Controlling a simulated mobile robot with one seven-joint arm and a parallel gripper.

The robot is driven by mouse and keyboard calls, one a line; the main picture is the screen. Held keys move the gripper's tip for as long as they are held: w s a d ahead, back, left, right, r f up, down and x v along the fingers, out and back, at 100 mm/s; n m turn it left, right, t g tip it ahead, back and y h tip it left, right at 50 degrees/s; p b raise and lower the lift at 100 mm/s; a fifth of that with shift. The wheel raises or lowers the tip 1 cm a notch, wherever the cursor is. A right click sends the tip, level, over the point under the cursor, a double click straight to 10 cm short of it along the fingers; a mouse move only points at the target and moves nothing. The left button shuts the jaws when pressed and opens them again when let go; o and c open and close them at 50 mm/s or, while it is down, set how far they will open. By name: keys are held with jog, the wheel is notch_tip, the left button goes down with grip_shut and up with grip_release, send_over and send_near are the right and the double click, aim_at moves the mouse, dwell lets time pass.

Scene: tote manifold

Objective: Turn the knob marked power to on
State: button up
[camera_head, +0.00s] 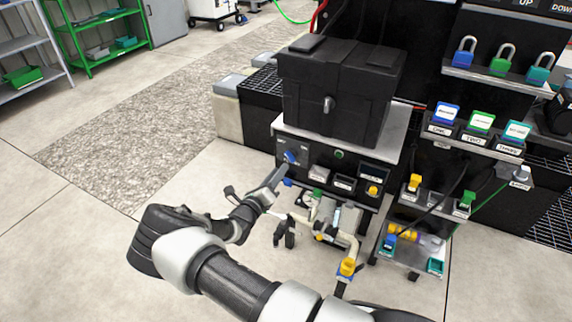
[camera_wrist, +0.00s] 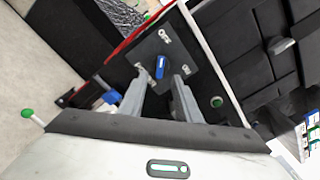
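The blue knob (camera_head: 291,156) sits on a dark plate on the front of the black cabinet, at its left end. In the wrist view the blue knob (camera_wrist: 160,67) lies just ahead of and between my fingertips, with small pale labels on the plate (camera_wrist: 163,55) around it. My gripper (camera_wrist: 160,77) is open, with a finger on each side of the knob's line. In the head view my gripper (camera_head: 278,175) is just below and left of the knob. I cannot tell whether a finger touches it.
A green button (camera_head: 339,154) is right of the knob. A second blue part (camera_wrist: 111,97) is beside my left finger. A black lidded box (camera_head: 340,95) stands on top of the cabinet. Pipes with a yellow fitting (camera_head: 347,267) are below.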

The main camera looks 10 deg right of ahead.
aim_at(289, 158)
jog(key=b+x, duration=0.1)
jog(key=x, duration=0.5)
jog(key=shift+w+d, duration=0.15)
grip_shut()
